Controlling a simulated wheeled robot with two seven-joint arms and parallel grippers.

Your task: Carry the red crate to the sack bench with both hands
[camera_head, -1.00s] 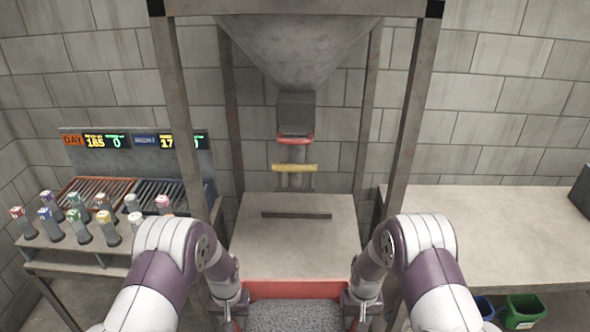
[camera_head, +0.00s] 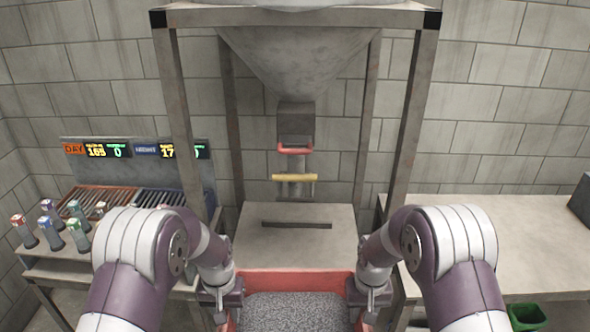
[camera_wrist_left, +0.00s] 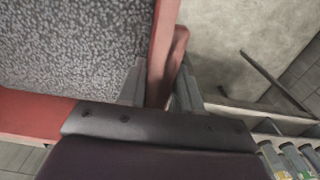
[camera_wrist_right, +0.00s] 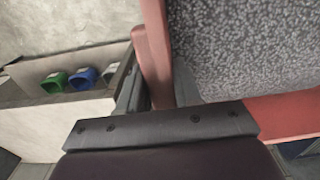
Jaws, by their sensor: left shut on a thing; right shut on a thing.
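The red crate (camera_head: 297,281) is at the bottom middle of the head view, filled with grey speckled grains (camera_head: 290,310). My left gripper (camera_head: 226,304) is shut on its left wall and my right gripper (camera_head: 366,304) on its right wall. In the left wrist view the fingers pinch the red crate wall (camera_wrist_left: 163,50). In the right wrist view they pinch the opposite wall (camera_wrist_right: 157,50). The crate's lower part is out of view. Beyond it stands a pale bench (camera_head: 260,240) under the hopper, with a dark bar (camera_head: 297,225) on top; I cannot tell whether this is the sack bench.
A grey hopper (camera_head: 297,60) with a red-and-yellow-handled spout hangs in a metal frame (camera_head: 403,120) with upright posts. A long table (camera_head: 500,230) is at right, a green bin (camera_head: 527,316) below it. At left, a rack holds several capped tubes (camera_head: 50,236) beside a display board.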

